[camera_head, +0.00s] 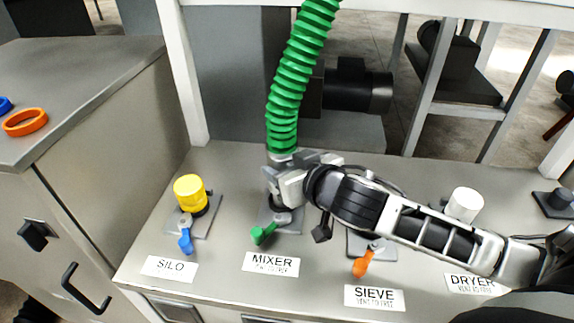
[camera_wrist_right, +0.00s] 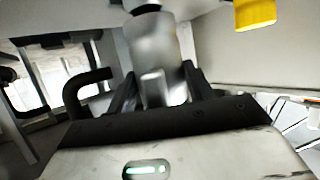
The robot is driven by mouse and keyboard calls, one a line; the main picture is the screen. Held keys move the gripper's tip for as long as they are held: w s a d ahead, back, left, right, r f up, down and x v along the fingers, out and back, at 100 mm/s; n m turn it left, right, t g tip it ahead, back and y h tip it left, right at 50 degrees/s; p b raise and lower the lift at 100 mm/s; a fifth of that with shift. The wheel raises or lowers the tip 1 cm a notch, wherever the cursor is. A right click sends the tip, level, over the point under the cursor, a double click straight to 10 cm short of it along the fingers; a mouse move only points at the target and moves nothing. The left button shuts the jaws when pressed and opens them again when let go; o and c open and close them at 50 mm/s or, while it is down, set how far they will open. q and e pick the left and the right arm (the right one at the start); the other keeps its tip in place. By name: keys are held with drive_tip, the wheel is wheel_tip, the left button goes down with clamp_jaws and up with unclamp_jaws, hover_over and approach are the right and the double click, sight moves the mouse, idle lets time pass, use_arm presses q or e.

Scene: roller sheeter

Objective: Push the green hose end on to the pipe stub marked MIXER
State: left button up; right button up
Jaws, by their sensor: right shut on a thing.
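The green ribbed hose (camera_head: 289,95) hangs from above, its lower end over the MIXER place. My right gripper (camera_head: 279,178) is shut on the metal cuff at the hose end. The grey cuff (camera_wrist_right: 153,58) shows between the fingers in the right wrist view. The MIXER label (camera_head: 271,264) is on the bench front, with a green lever (camera_head: 264,233) behind it. The gripper is just above the MIXER base plate (camera_head: 291,222) and hides most of the pipe stub. I cannot tell whether the cuff is around the stub. My left gripper is not in view.
A yellow cap (camera_head: 189,190) stands at SILO, left of the gripper, and a blue lever (camera_head: 186,238) is before it. The orange SIEVE lever (camera_head: 362,263) and a white cap (camera_head: 464,204) are near my right arm. Orange and blue rings lie on the left cabinet (camera_head: 75,80).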

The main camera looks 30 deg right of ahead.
drive_tip(key=shift+p, duration=0.35)
idle(0.4)
drive_tip(key=shift+f, duration=0.15)
drive_tip(key=shift+f+b, duration=0.35)
drive_tip(key=shift+f, duration=0.25)
drive_tip(key=shift+f, duration=0.2)
idle(0.5)
drive_tip(key=shift+f+b, duration=0.3)
drive_tip(key=shift+f, duration=0.05)
drive_tip(key=shift+f, duration=0.4)
idle(0.3)
